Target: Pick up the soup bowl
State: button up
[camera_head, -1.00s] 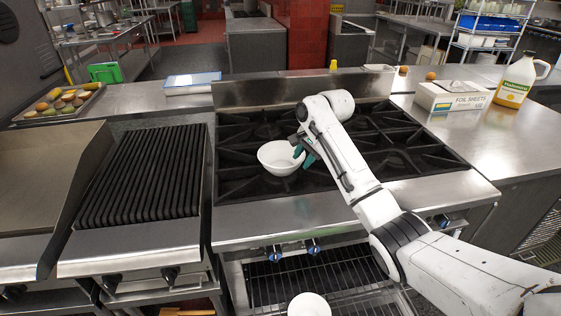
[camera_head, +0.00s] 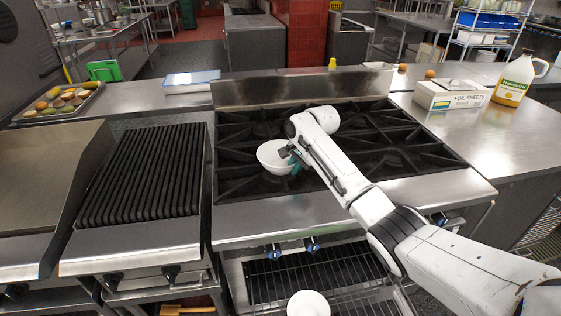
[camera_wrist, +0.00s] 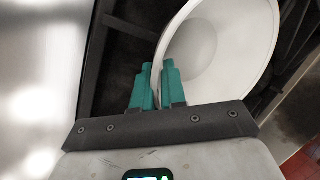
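The soup bowl, a white round bowl (camera_head: 270,157), sits upright on the black stove grates in the head view. It also shows large in the wrist view (camera_wrist: 225,45). My gripper (camera_head: 293,165) is at the bowl's right rim. In the wrist view, the teal fingers (camera_wrist: 157,80) are close together with the bowl's rim between them, so the gripper looks shut on the rim. The bowl appears to rest on the grates still. My wrist hides part of its right side in the head view.
The stove's raised back (camera_head: 290,93) stands behind the grates. A ribbed grill (camera_head: 145,170) is to the left. Another white round item (camera_head: 308,304) is low in front.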

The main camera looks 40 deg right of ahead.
grip_shut()
jog(key=shift+r, duration=0.1)
